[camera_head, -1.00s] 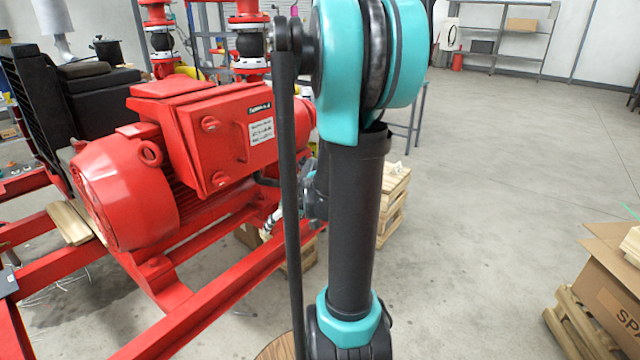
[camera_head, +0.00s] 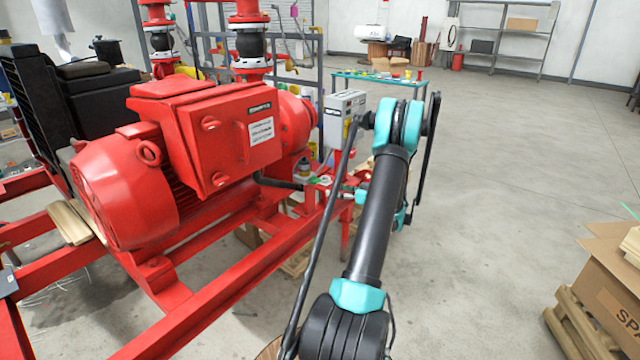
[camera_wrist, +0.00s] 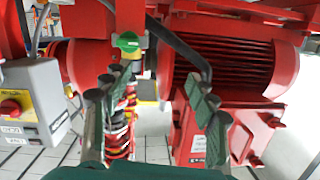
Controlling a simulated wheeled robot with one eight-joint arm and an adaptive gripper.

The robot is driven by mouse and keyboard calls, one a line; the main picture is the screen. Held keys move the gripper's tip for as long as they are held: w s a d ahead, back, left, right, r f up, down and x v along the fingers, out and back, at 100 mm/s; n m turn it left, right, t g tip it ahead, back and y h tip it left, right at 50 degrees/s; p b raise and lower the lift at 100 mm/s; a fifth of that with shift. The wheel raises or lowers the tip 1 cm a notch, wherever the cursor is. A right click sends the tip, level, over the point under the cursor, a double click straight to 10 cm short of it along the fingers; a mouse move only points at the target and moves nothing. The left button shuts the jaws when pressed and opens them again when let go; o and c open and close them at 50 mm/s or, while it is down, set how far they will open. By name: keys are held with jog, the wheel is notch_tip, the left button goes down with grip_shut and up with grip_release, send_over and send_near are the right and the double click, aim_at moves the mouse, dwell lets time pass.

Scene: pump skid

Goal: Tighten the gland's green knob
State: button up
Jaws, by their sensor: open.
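The green knob (camera_wrist: 128,42) shows in the upper middle of the wrist view, among red frame parts, with a metal fitting just below it. My gripper (camera_wrist: 150,83) is open and empty, with one finger on each side of the view. The knob lies beyond the fingertips, nearer the left finger's side, and neither finger appears to touch it. In the head view, a small green patch (camera_head: 322,180) shows at the end of the red skid beside my arm; I cannot tell if it is the knob. My gripper is mostly hidden there behind my arm.
The red motor (camera_head: 125,190) stands on the red skid rail (camera_head: 225,295). A grey control box (camera_head: 345,108), also left in the wrist view (camera_wrist: 30,100), stands near the work spot. A dark hose (camera_wrist: 180,45) crosses close to the knob. Open floor lies right.

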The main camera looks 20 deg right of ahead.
jog(key=s+d+f+t, duration=0.2)
jog(key=d+f, duration=0.1)
jog(key=d, duration=0.4)
send_near(319, 181)
jog(key=shift+n, duration=0.4)
jog(key=x, duration=0.9)
jog(key=shift+w+a, duration=0.1)
jog(key=shift+a, duration=0.05)
jog(key=shift+c, duration=0.2)
jog(key=c, duration=1.1)
